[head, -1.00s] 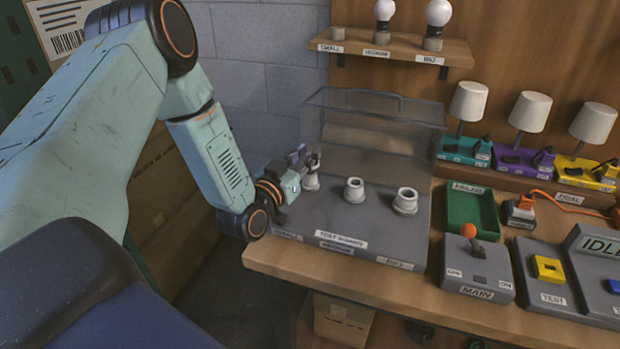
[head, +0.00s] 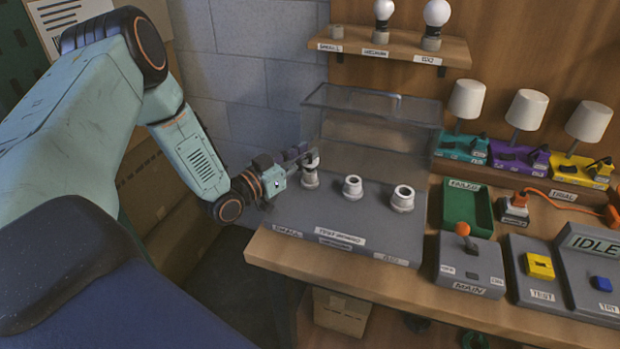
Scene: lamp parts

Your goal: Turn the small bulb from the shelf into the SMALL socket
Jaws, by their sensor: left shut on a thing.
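My left gripper (head: 308,160) is at the left end of the grey socket base, right above the small socket (head: 309,181), over the SMALL label. It is shut on the small bulb, of which only a small pale piece shows between the fingers. I cannot tell how deep the bulb sits in the socket. My right gripper is not in view.
The medium socket (head: 352,187) and big socket (head: 403,198) are empty. A clear raised cover (head: 372,117) stands behind the sockets. The medium bulb (head: 383,10) and big bulb (head: 437,13) stand on the shelf. A green tray (head: 468,208) and lever box (head: 470,266) are to the right.

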